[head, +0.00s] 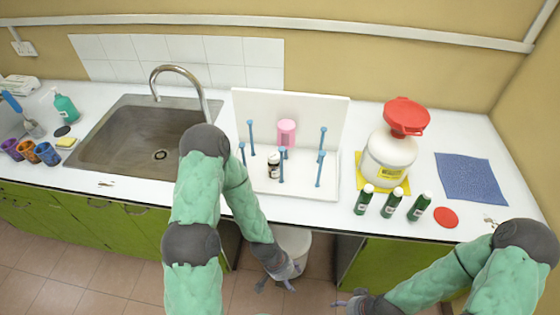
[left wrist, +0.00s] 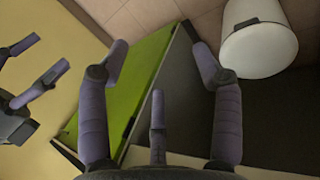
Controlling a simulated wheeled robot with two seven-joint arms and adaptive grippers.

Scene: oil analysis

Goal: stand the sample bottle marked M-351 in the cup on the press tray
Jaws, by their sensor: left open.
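A small bottle (head: 273,165) with a dark and white body stands on the white tray (head: 310,188) among blue pegs. Three green bottles with white caps (head: 391,204) stand on the counter to the right; no marking is readable, so I cannot tell which is M-351. A pink cup-like container (head: 287,133) is at the back of the tray. My left gripper (head: 283,275) is open and empty, below the counter's front edge; its spread fingers show in the left wrist view (left wrist: 160,65). My right gripper (head: 350,299) is low at the bottom of the head view, fingers apart and empty.
A white jar with a red funnel (head: 405,118) stands on a yellow mat. A red disc (head: 446,217) and a blue cloth (head: 470,178) lie to the right. A sink (head: 140,140) is at left. A white bin (left wrist: 258,45) stands on the floor near my left gripper.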

